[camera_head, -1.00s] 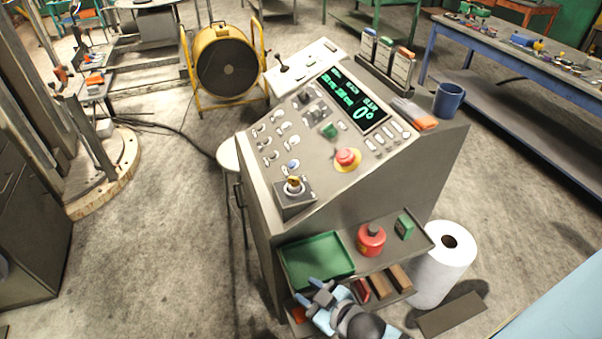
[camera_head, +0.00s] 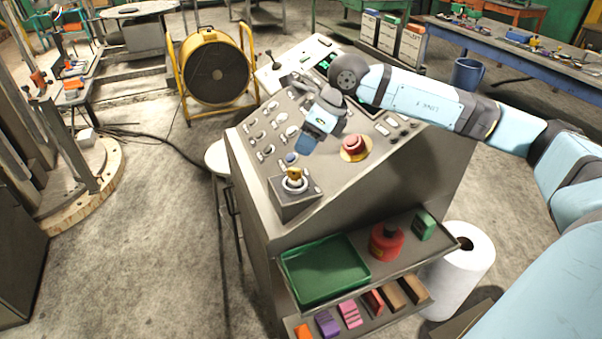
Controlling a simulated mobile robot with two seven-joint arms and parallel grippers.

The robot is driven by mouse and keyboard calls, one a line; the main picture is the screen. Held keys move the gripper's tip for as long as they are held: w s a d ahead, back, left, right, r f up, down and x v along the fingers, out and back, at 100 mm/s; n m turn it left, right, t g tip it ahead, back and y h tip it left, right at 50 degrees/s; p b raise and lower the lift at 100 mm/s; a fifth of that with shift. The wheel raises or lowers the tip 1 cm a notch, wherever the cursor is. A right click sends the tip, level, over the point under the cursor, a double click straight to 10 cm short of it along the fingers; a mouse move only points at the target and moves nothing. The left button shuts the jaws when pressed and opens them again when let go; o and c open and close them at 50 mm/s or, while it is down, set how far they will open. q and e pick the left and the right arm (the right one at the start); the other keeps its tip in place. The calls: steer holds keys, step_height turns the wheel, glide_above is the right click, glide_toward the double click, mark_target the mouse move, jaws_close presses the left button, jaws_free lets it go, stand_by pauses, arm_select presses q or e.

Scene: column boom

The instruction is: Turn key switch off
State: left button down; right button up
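The key switch (camera_head: 294,178) has a yellow key-like top on a round silver collar. It sits on a grey box (camera_head: 294,200) at the lower left corner of the sloped control panel (camera_head: 323,183). My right gripper (camera_head: 305,146) hangs over the middle of the panel, above and a little right of the key switch in the picture, apart from it. Its fingers point down-left and are small and blurred, so whether they are open or shut does not show. The gripper and arm hide part of the display and buttons. My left gripper is not in view.
A red emergency stop button (camera_head: 354,146) on a yellow base is right of the gripper. Below are a green tray (camera_head: 324,270), a red can (camera_head: 386,242) and a green box (camera_head: 424,226) on a shelf.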

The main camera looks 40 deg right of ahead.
mark_target(296, 169)
steer(key=shift+h, duration=0.7)
steer(key=w+f, duration=0.1)
steer(key=f, duration=0.3)
steer(key=w+f, duration=0.2)
steer(key=f, duration=0.1)
steer(key=w+f+p, duration=0.1)
steer(key=f, duration=0.3)
steer(key=shift+w+f, duration=0.35)
steer(key=shift+w, duration=0.05)
jaws_close()
